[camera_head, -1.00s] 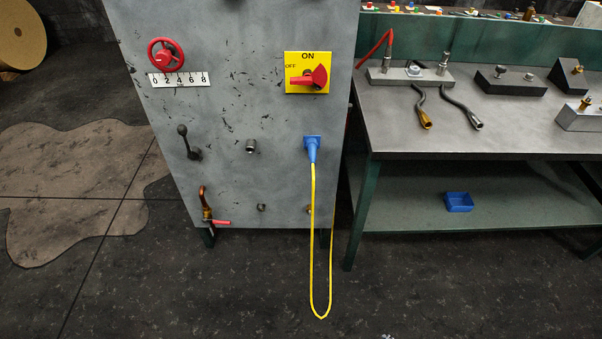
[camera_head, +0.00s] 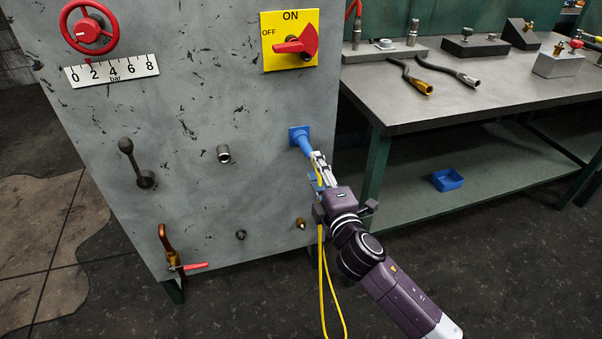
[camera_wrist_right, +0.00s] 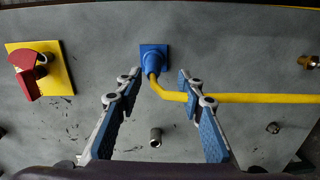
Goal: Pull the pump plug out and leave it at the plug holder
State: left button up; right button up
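The blue pump plug (camera_head: 306,142) sits in its blue square socket plate (camera_head: 297,133) on the grey panel. Its yellow cable (camera_head: 322,290) hangs down in a loop. My right gripper (camera_head: 319,160) is just below and right of the plug and partly hides it. In the right wrist view my right gripper (camera_wrist_right: 159,73) is open, with the plug (camera_wrist_right: 153,62) ahead between its fingertips. The cable (camera_wrist_right: 255,98) bends from the plug and runs right, past the right finger. I cannot tell which fitting is the plug holder. My left gripper is not in view.
The panel carries a red handwheel (camera_head: 90,27), a red switch (camera_head: 297,45), a black lever (camera_head: 133,160), a steel stub (camera_head: 223,153), a small dark fitting (camera_head: 240,235) and a brass fitting (camera_head: 300,223). A workbench (camera_head: 440,100) stands to the right.

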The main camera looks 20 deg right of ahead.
aim_at(307, 149)
jog(key=shift+n+y, duration=0.3)
jog(key=shift+n, duration=0.2)
jog(key=shift+w+a+r+b, duration=0.1)
jog(key=shift+w+r+b, duration=0.1)
jog(key=shift+w, duration=0.75)
jog(key=shift+w+d+r+b, duration=0.1)
jog(key=shift+w+b, duration=0.05)
jog(key=shift+w, duration=0.75)
jog(key=shift+w+a+r+b, duration=0.1)
jog(key=shift+w+r+b, duration=0.1)
jog(key=shift+w, duration=0.75)
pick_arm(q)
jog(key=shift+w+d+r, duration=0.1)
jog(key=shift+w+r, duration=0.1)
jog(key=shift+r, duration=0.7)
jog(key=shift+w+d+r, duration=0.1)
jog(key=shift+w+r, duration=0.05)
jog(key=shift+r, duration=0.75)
pick_arm(e)
jog(key=shift+w, duration=1.05)
jog(key=shift+a, duration=0.1)
jog(key=shift+c, duration=0.7)
grip_shut()
